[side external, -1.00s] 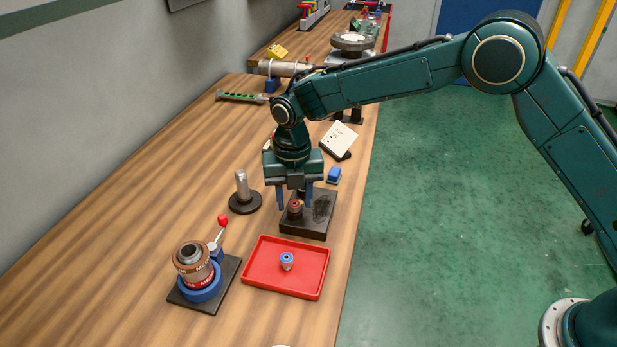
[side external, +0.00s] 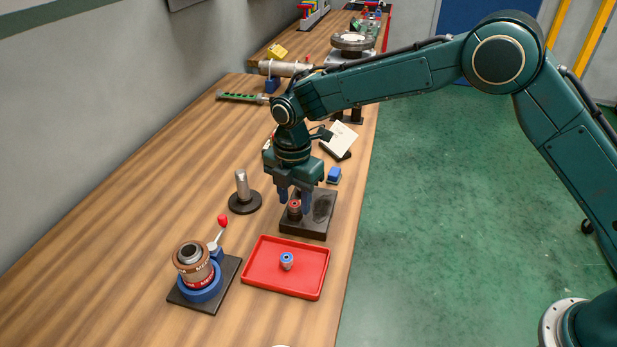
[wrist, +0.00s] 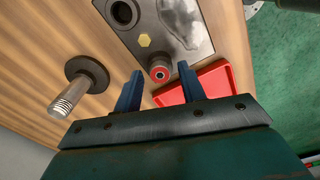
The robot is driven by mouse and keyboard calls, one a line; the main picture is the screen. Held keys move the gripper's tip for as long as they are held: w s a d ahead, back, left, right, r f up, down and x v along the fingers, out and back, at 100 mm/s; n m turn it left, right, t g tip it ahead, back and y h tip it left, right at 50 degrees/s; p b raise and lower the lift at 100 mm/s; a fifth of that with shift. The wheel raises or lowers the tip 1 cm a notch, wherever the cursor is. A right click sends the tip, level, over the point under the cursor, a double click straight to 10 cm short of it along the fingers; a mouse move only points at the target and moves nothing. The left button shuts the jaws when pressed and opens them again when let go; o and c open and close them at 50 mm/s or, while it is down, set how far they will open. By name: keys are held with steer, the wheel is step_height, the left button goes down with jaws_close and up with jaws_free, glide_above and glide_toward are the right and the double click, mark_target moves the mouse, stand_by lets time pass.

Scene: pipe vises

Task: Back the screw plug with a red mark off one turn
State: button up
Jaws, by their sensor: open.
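The screw plug with a red mark (side external: 295,206) stands upright on the dark block (side external: 318,230). In the wrist view the plug (wrist: 160,72) shows a red ring around a dark centre. My gripper (side external: 290,200) is just above and behind the plug, pointing down. In the wrist view my gripper (wrist: 158,78) is open, with one blue finger on each side of the plug and a visible gap to each. Whether the fingertips reach down to the plug's height I cannot tell.
A red tray (side external: 260,280) in front holds a blue-topped plug (side external: 287,260). A blue vise (side external: 203,290) with a red-knobbed lever stands at front left. A metal post (side external: 242,185) on a black base stands left of the block.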

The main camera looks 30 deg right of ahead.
steer(key=m, duration=0.5)
steer(key=shift+m, duration=0.5)
steer(key=m, duration=0.9)
steer(key=shift+m, duration=0.3)
steer(key=m, duration=0.4)
steer(key=shift+m, duration=0.3)
jaws_close()
